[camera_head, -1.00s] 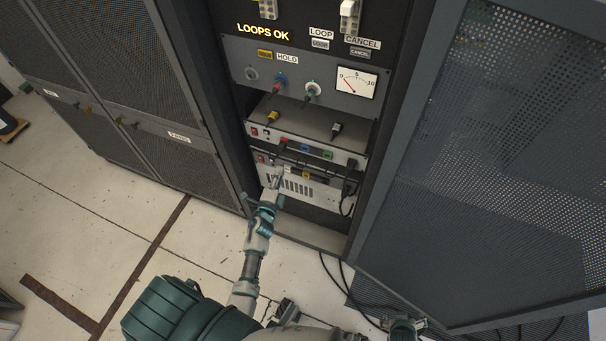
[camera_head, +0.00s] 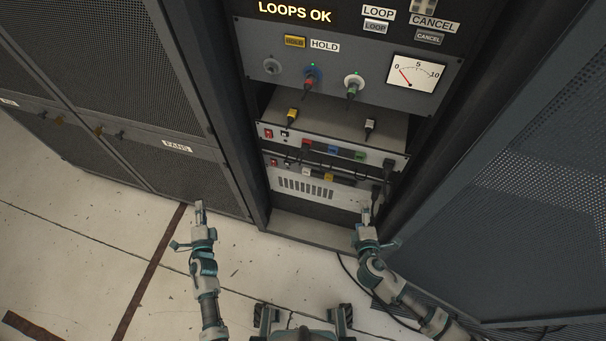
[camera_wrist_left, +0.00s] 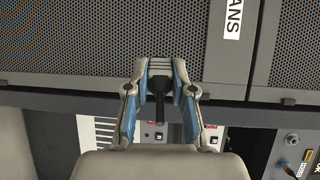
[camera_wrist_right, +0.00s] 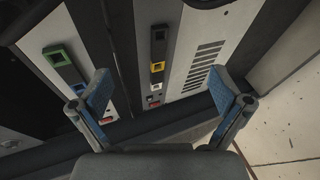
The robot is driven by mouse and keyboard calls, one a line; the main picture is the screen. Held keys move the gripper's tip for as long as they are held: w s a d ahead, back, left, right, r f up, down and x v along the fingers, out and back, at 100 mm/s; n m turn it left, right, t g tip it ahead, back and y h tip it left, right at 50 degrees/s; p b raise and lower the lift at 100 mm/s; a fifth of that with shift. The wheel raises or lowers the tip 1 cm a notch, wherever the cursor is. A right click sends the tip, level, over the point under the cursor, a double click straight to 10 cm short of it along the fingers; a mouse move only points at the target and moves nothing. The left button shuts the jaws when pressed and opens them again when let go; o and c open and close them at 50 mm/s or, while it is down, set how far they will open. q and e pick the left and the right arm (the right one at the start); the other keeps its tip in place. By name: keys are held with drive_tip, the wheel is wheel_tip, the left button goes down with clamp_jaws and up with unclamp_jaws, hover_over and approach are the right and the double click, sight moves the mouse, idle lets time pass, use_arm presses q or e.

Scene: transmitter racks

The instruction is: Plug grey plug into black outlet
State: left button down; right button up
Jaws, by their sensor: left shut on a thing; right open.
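My left gripper (camera_head: 199,208) is out over the floor, left of the open rack. In the left wrist view (camera_wrist_left: 160,65) its fingers are closed on a dark plug-like piece (camera_wrist_left: 159,88); I cannot tell if its colour is grey. My right gripper (camera_head: 367,212) is open and empty in front of the lower unit's right part. The right wrist view (camera_wrist_right: 161,88) shows its fingers spread, with the lower unit's black outlet (camera_wrist_right: 158,35) beyond, in line with a yellow and a white outlet. A pale-topped dark plug (camera_head: 370,124) is on the shelf.
A yellow-topped plug (camera_head: 291,117) is also on the shelf. The upper unit has a blue outlet (camera_head: 332,150) and a green outlet (camera_head: 360,155). A mesh door (camera_head: 530,180) stands open at right. Cables (camera_head: 350,268) lie on the floor. The floor at left is clear.

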use_arm(q)
wheel_tip(320, 180, down, 6)
drive_tip(key=s+b, duration=0.1)
drive_tip(key=b, duration=0.1)
drive_tip(key=shift+s+d+g+b, duration=0.15)
drive_tip(key=shift+g+b, duration=0.15)
use_arm(e)
drive_tip(key=x, duration=0.5)
drive_tip(key=shift+w+d+f, duration=0.15)
drive_tip(key=shift+w+f, duration=0.05)
drive_tip(key=shift+w, duration=0.15)
use_arm(q)
drive_tip(key=shift+f, duration=0.1)
drive_tip(key=shift+a+f, duration=0.15)
drive_tip(key=shift+a, duration=0.2)
use_arm(e)
drive_tip(key=shift+a, duration=0.35)
use_arm(q)
drive_tip(key=shift+d, duration=0.25)
use_arm(e)
drive_tip(key=shift+d, duration=0.3)
use_arm(q)
drive_tip(key=shift+a, duration=0.15)
use_arm(e)
drive_tip(key=shift+a+r, duration=0.1)
drive_tip(key=shift+a, duration=0.1)
